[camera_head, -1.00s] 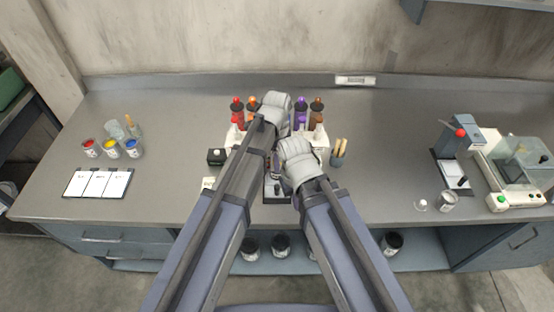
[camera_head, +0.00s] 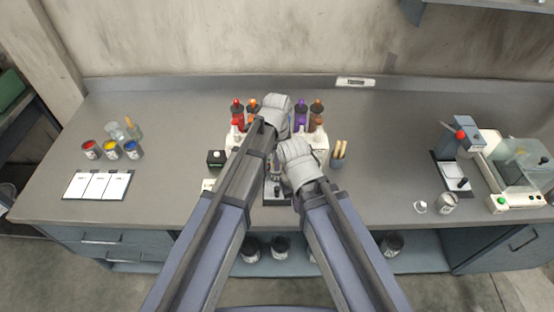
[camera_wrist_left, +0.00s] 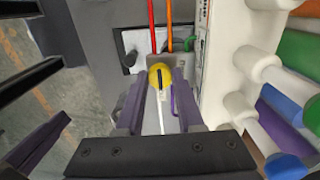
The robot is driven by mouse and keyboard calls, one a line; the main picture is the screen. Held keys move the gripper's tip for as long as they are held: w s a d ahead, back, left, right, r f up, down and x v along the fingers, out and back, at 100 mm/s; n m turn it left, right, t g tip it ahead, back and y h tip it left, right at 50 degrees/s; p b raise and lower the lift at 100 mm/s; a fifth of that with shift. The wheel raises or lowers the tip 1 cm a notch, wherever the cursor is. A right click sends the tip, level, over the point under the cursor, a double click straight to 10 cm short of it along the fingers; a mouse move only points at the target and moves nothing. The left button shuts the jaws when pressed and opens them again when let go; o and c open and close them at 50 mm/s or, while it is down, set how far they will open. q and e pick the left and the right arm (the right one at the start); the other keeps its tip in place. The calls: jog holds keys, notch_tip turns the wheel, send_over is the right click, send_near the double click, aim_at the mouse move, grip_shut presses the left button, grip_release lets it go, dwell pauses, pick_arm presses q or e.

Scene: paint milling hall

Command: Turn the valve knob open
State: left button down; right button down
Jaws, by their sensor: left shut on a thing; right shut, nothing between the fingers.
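The valve knob (camera_wrist_left: 160,75) is round and yellow with a black mark across its face. It shows in the left wrist view, between the fingers of my left gripper (camera_wrist_left: 160,95), which is shut on it. In the head view my left wrist covers the knob and the left gripper's fingers. My right gripper (camera_head: 276,170) is lower, between the two arms over the middle of the bench. It is shut and empty, and its fingertips are hard to make out.
A white rack (camera_wrist_left: 219,65) with colored bottles stands close to the right of my left gripper. Red and orange tubes (camera_wrist_left: 151,27) rise beyond the knob. Paint cups (camera_head: 111,150) stand left, a brush pot (camera_head: 337,161) right of the arms.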

pick_arm(q)
jog(key=n, duration=0.4)
jog(key=shift+n, duration=0.4)
jog(key=n, duration=0.4)
jog(key=shift+n, duration=0.3)
jog(key=n, duration=0.4)
jog(key=shift+n, duration=2.1)
jog(key=c, duration=0.5)
grip_release()
jog(key=shift+c, duration=0.2)
